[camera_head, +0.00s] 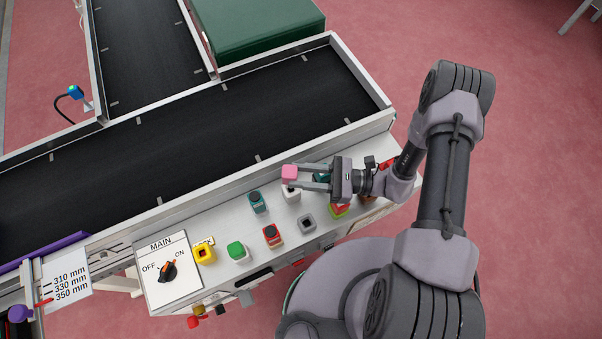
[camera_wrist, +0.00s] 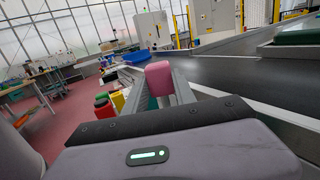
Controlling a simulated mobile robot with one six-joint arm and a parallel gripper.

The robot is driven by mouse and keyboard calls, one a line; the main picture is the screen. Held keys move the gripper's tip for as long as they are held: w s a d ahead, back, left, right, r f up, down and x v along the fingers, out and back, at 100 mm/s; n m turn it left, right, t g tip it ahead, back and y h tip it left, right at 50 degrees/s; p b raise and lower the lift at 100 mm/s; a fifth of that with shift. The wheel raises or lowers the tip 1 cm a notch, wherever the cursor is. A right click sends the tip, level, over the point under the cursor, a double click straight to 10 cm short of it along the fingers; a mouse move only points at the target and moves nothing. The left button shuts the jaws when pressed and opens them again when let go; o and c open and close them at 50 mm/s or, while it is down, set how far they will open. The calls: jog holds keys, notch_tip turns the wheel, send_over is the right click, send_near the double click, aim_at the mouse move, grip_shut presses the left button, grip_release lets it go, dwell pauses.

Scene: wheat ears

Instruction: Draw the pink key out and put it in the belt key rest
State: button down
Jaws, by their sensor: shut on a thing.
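The pink key (camera_head: 289,172) is between the fingertips of my gripper (camera_head: 303,178), which is shut on it above the control panel. In the wrist view the pink key (camera_wrist: 158,79) shows at the ends of the two fingers (camera_wrist: 160,90). A white block (camera_head: 291,194) stands just below the key in the head view; I cannot tell whether the key is clear of it. A grey square holder (camera_head: 307,224) with a dark opening sits nearer the front edge. A yellow square holder (camera_head: 204,252) is farther left. I cannot tell which one is the belt key rest.
A teal block (camera_head: 258,201), a red block (camera_head: 272,236) and a green button (camera_head: 237,251) stand on the panel. The MAIN switch (camera_head: 168,270) is at its left. The black conveyor belt (camera_head: 210,118) runs behind and looks empty.

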jog(key=shift+f, duration=0.15)
dwell(0.5)
jog(key=shift+f+b, duration=0.1)
jog(key=shift+b, duration=0.3)
dwell(0.6)
dwell(0.5)
dwell(1.0)
jog(key=w+d+r+m+t+h, duration=0.5)
jog(key=w+d+r+m+t, duration=0.1)
jog(key=d+t, duration=0.2)
jog(key=w+d+r+m+t+h, duration=0.5)
jog(key=w+d+r+m+t, duration=0.1)
jog(key=d+t, duration=0.3)
jog(key=shift+w+d+r+m, duration=0.2)
jog(key=shift+w+m, duration=0.1)
jog(key=shift+w, duration=0.4)
